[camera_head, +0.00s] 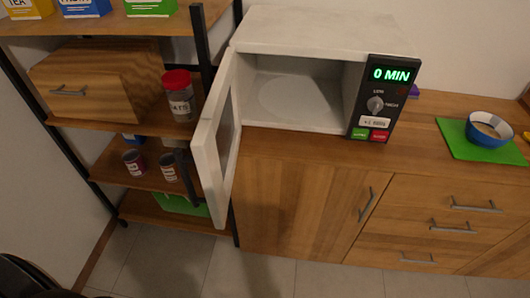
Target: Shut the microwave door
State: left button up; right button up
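The white microwave (320,32) stands on the wooden counter, and its cavity is open and looks empty. Its door (211,150) is hinged on the left and stands wide open, swung out toward me past the counter's front edge. A dark handle (187,181) shows on the door's outer left side. The control panel (376,100) on the right has a green display reading 0 MIN, a knob and green and red buttons. Neither of my grippers is in view.
A shelf rack (152,177) with boxes, a red-lidded jar (179,97) and cans stands left, close behind the open door. A bowl (487,131) sits on a green mat (453,138) at right. The floor (300,279) before the cabinets is clear.

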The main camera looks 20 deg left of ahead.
aim_at(214, 144)
jog(key=i+j, duration=0.1)
jog(key=j, duration=0.4)
jog(key=i+j+z, duration=0.1)
jog(key=j, duration=0.4)
jog(key=j+z, duration=0.1)
jog(key=j, duration=0.35)
jog(key=i, duration=0.05)
